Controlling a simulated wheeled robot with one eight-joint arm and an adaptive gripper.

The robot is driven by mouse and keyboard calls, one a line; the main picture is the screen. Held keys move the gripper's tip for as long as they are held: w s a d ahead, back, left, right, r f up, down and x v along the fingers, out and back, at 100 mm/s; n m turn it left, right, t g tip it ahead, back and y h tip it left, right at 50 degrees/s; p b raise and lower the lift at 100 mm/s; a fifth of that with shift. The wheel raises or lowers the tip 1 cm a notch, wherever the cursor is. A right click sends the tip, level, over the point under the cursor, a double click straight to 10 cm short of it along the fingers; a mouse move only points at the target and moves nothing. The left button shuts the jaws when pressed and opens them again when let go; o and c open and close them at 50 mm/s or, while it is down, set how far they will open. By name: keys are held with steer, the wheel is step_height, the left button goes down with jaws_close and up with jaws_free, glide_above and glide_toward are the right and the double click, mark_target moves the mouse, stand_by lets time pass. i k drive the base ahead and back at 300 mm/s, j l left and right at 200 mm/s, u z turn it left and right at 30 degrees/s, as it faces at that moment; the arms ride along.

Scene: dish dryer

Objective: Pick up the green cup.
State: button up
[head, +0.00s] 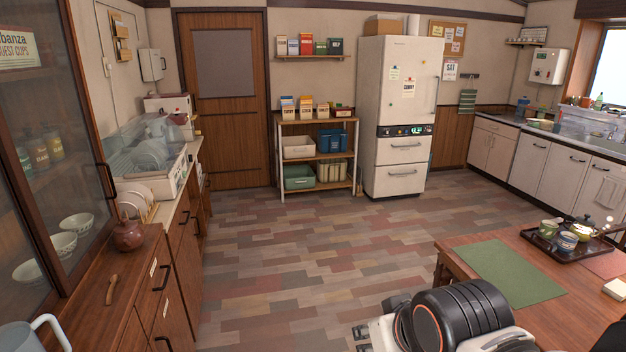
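A small green cup (549,229) stands on a dark tray (540,243) on the wooden table at the right. A second, bluish cup (567,242) stands close in front of it to the right. My arm, with black ribbed and white parts, shows at the bottom edge in front of the table, well apart from the cups. I cannot clearly make out my gripper's fingers there.
The wooden table (584,308) also bears a green mat (508,271) left of the tray and a reddish mat at the right edge. A cabinet with a red-brown pot (128,235) and a dish dryer (147,160) line the left wall. The middle floor is clear.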

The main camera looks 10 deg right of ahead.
mark_target(548, 229)
steer(key=i+z, duration=0.2)
steer(key=i, duration=0.3)
steer(key=i+j+z, duration=0.2)
steer(key=i, duration=0.3)
steer(key=i+j+z, duration=0.2)
steer(key=i, duration=0.3)
steer(key=i+l, duration=0.05)
steer(key=l, duration=0.1)
